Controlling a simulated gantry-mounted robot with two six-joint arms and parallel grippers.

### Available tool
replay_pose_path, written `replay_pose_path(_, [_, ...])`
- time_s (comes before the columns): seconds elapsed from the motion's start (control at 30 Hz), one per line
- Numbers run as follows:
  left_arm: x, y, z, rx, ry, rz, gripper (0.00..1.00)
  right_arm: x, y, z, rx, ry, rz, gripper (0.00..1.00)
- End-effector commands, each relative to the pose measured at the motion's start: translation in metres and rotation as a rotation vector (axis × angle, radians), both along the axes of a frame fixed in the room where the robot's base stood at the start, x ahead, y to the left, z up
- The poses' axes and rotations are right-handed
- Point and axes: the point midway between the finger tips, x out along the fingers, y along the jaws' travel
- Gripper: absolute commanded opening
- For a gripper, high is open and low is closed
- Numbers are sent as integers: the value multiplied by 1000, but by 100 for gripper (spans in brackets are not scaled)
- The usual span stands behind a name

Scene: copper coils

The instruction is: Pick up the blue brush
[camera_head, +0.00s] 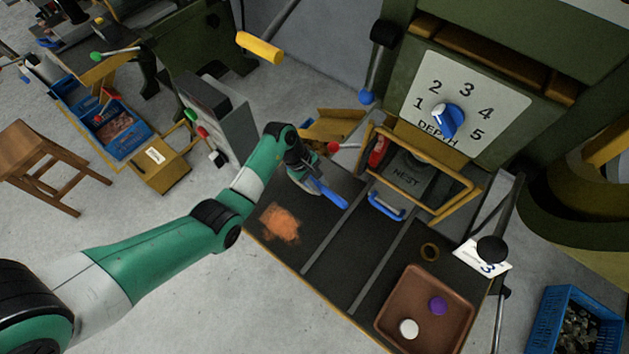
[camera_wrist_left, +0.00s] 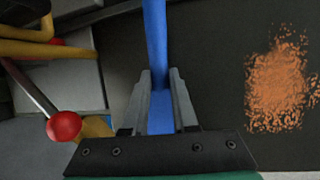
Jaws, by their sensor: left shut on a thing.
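The blue brush (camera_head: 327,194) is in my left gripper (camera_head: 309,182), near the back left of the dark bench top. In the left wrist view, the brush (camera_wrist_left: 155,45) runs up between the two grey fingers of the left gripper (camera_wrist_left: 160,95), which are shut on it. Its far end is cut off by the top edge there. I cannot tell how far it is above the bench. My right gripper does not show in either view.
An orange powder patch (camera_head: 281,222) lies on the bench beside the gripper; it also shows in the left wrist view (camera_wrist_left: 280,85). A red-knobbed lever (camera_head: 334,147) stands close behind. A yellow-framed nest (camera_head: 405,178) is to the right. A brown tray (camera_head: 440,285) holds two discs.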

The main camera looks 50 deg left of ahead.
Motion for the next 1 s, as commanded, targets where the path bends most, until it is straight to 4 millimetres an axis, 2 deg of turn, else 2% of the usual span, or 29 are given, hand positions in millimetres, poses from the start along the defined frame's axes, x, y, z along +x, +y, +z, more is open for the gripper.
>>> replay_pose_path(0.17, [0, 0, 12, 0, 0, 0, 0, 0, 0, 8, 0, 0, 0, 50])
replay_pose_path(0.33, [-2, -1, 42, 0, -2, -2, 0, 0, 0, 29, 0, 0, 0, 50])
replay_pose_path(0.57, [-46, -24, 102, 1, -2, -1, 0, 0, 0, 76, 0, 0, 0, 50])
replay_pose_path(0.7, [-83, -43, 114, -1, 2, -2, 0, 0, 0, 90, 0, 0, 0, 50])
replay_pose_path(0.8, [-103, -54, 122, -1, 3, -1, 0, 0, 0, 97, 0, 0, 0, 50])
replay_pose_path(1.0, [-122, -64, 130, -1, 1, -1, 0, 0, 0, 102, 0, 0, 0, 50])
